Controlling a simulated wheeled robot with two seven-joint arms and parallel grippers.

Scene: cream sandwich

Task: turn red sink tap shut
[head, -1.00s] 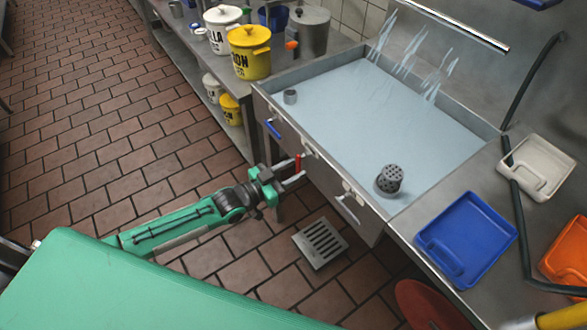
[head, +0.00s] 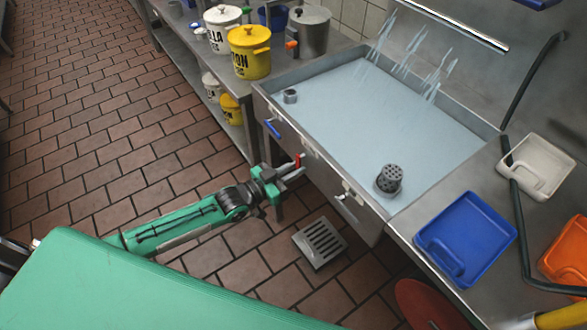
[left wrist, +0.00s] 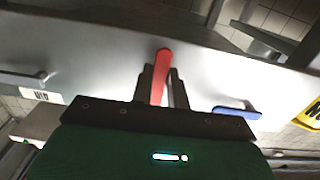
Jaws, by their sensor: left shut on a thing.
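The red tap handle (head: 299,160) is on the front panel of the sink (head: 268,108). My left gripper (head: 288,173) is at this handle, low in front of the sink. In the left wrist view the red handle (left wrist: 163,62) runs between the two dark fingers (left wrist: 161,88), which are shut on it. Its lower part is hidden behind the gripper body. The sink holds pale blue water (head: 370,120), and streams of water (head: 405,55) show at its back. My right gripper is not in view.
A blue handle (head: 272,128) and a pale grey handle (head: 346,200) flank the red one on the panel. A floor drain grate (head: 320,243) lies below. Blue (head: 466,238) and white (head: 540,166) trays rest on the right counter. The tiled floor at left is clear.

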